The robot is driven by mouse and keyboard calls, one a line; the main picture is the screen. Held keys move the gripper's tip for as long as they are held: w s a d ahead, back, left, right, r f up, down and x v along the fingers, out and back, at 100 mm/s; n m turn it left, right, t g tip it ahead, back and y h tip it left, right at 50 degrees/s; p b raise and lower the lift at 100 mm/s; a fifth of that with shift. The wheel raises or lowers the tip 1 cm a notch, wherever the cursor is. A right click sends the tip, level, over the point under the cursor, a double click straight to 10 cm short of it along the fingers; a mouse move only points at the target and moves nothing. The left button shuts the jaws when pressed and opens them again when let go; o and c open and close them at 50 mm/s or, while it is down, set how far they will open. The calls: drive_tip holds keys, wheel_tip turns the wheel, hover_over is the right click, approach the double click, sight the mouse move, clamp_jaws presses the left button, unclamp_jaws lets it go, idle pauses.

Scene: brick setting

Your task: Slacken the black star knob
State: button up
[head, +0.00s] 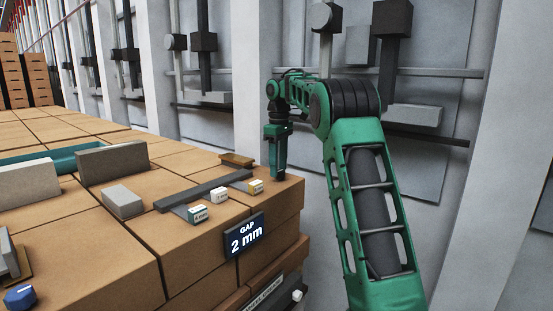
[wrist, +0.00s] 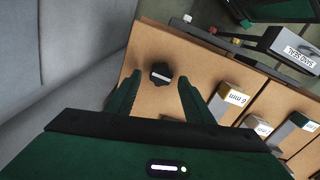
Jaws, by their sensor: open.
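The black star knob (wrist: 160,74) sits on the tan brick-coloured top in the wrist view, with a pale bar across its top. My gripper (wrist: 159,81) is open, with its two green fingers on either side of the knob and a gap to each. I cannot tell how high the fingertips are above the knob. In the head view my gripper (head: 277,172) points down at the far right corner of the brick top. The knob cannot be made out there.
Small labelled blocks (head: 219,195) stand left of my gripper beside a dark flat bar (head: 205,188). A "GAP 2 mm" display (head: 245,236) hangs on the front edge. A blue knob (head: 20,296) is at the near left. A grey wall (wrist: 60,60) lies beyond the edge.

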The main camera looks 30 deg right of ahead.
wheel_tip(320, 180, up, 10)
drive_tip(key=shift+r, duration=0.2)
idle(0.8)
drive_tip(key=s+a+f+m, duration=0.3)
drive_tip(key=s, duration=0.6)
drive_tip(key=s+a+f+m, duration=0.2)
drive_tip(key=s+m, duration=0.1)
drive_tip(key=s, duration=0.7)
drive_tip(key=s+a+f+m, duration=0.1)
drive_tip(key=s+f+m, duration=0.1)
drive_tip(key=s+f, duration=0.4)
drive_tip(key=s+a+f+m, duration=0.1)
drive_tip(key=s+f, duration=0.5)
drive_tip(key=s, duration=0.6)
drive_tip(key=s+a+f+m, duration=0.1)
drive_tip(key=s+f+m, duration=0.2)
drive_tip(key=s+f, duration=0.3)
drive_tip(key=s, duration=0.4)
drive_tip(key=shift+f+m, duration=0.25)
drive_tip(key=shift+m, duration=0.15)
